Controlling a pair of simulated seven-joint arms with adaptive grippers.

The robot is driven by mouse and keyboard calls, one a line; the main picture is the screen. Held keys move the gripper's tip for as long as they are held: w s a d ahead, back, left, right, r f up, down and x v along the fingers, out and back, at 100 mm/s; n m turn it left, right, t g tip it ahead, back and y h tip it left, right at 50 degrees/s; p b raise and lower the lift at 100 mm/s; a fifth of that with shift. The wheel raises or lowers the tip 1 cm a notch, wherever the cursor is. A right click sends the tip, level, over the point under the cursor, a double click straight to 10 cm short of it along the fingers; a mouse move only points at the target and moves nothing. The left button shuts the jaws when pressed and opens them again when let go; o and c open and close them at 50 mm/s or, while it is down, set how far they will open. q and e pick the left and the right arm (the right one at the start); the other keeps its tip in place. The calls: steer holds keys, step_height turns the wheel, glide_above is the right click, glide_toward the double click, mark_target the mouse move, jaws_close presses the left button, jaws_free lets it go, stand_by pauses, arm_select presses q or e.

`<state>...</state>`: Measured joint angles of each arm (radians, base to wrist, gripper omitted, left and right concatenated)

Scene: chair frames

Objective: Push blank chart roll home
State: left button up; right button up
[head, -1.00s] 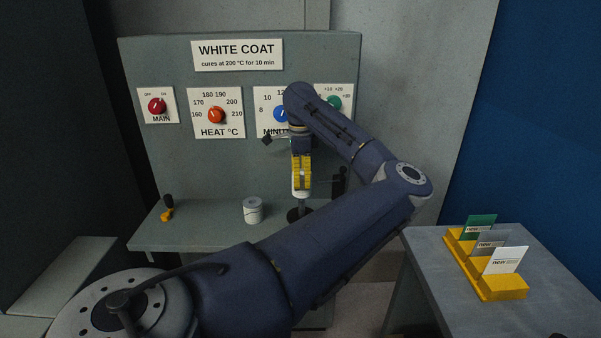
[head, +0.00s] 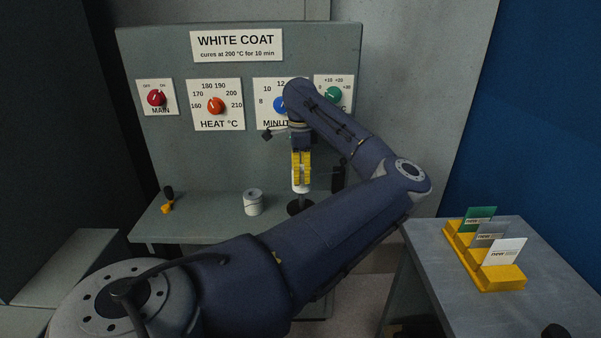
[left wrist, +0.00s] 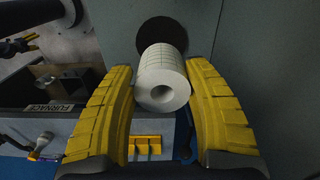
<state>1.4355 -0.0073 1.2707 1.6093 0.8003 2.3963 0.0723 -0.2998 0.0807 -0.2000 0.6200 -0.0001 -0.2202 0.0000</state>
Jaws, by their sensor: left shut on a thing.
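The blank chart roll (left wrist: 162,80) is a white cylinder with faint ruled lines and a hole in its near end. It sits between the yellow fingers of my left gripper (left wrist: 166,100), which is shut on it. Beyond the roll is a dark round disc (left wrist: 161,35). In the head view my left gripper (head: 301,170) points down over the shelf. The white roll (head: 300,187) shows just below its fingertips, upright above a black round base (head: 299,207). How much of the post is inside the roll is hidden. My right gripper is not in view.
The grey panel (head: 320,38) behind carries several knobs, partly hidden by my left arm. A white tin (head: 253,202) and a yellow-and-black tool (head: 168,200) stand on the shelf. At right, a yellow card holder (head: 485,272) stands on a grey table (head: 437,267).

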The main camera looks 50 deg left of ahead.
arm_select(q)
steer(key=shift+f, duration=3.85)
steer(key=shift+c, duration=0.2)
steer(key=shift+c, duration=0.7)
steer(key=o, duration=1.4)
steer(key=shift+c, duration=0.2)
step_height(320, 180, up, 12)
steer(key=shift+s, duration=0.1)
